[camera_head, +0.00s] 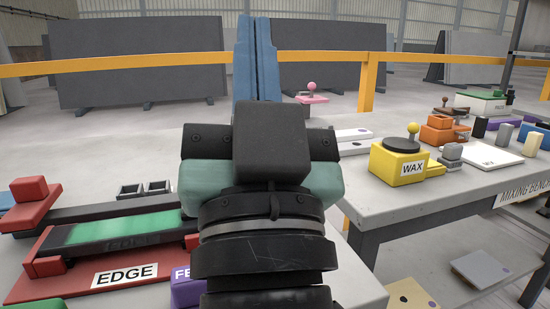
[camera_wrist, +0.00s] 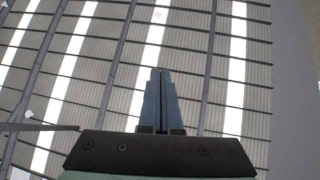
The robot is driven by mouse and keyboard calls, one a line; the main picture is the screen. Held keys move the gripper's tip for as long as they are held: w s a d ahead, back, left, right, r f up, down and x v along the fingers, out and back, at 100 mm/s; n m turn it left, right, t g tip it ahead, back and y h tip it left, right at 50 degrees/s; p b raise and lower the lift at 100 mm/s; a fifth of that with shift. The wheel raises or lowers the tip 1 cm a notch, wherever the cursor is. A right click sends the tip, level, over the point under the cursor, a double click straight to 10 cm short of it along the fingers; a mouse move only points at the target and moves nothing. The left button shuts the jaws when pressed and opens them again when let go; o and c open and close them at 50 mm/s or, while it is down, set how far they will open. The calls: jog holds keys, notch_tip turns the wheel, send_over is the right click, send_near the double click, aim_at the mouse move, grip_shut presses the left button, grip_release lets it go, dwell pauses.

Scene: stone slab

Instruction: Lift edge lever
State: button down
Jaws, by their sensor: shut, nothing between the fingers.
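The red device labelled EDGE (camera_head: 68,285) sits on the near left bench. A dark bar with a green strip (camera_head: 125,226) lies flat along it, with a red block (camera_head: 36,190) at the far left end. I cannot tell which part is the lever; my wrist hides the device's right end. My gripper (camera_head: 254,22) has blue fingers that point up, together and empty, well above the bench and to the right of the device. In the wrist view the fingers (camera_wrist: 160,74) also lie side by side, against the roof.
A purple block (camera_head: 187,291) is partly hidden by my arm. A yellow WAX unit (camera_head: 398,162) stands on the mixing bench (camera_head: 440,195) at right, with several other items. A yellow rail (camera_head: 367,85) and dark slabs stand behind. The air above the EDGE device looks clear.

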jog(key=w+d+f+m+g+y+p, duration=0.25)
jog(key=w+f+m+g+p, duration=0.7)
jog(key=p, duration=0.85)
jog(key=s+d+f+m+p, duration=0.1)
jog(key=f+m+p, duration=0.2)
jog(key=m+p, duration=0.1)
jog(key=s+d+f+m+h+p, duration=0.1)
jog(key=s+f+m+p, duration=0.1)
jog(key=m, duration=0.5)
jog(key=s+d+f+m+g+p, duration=0.1)
jog(key=s+f+m+p, duration=0.1)
jog(key=f+m+p, duration=0.3)
jog(key=shift+d+m+p, duration=0.25)
jog(key=shift+p, duration=0.8)
jog(key=shift+s+f+m, duration=0.25)
jog(key=shift+f+m, duration=0.05)
jog(key=shift+f, duration=0.1)
jog(key=shift+w, duration=0.1)
jog(key=x, duration=1)
jog(key=shift+d, duration=0.1)
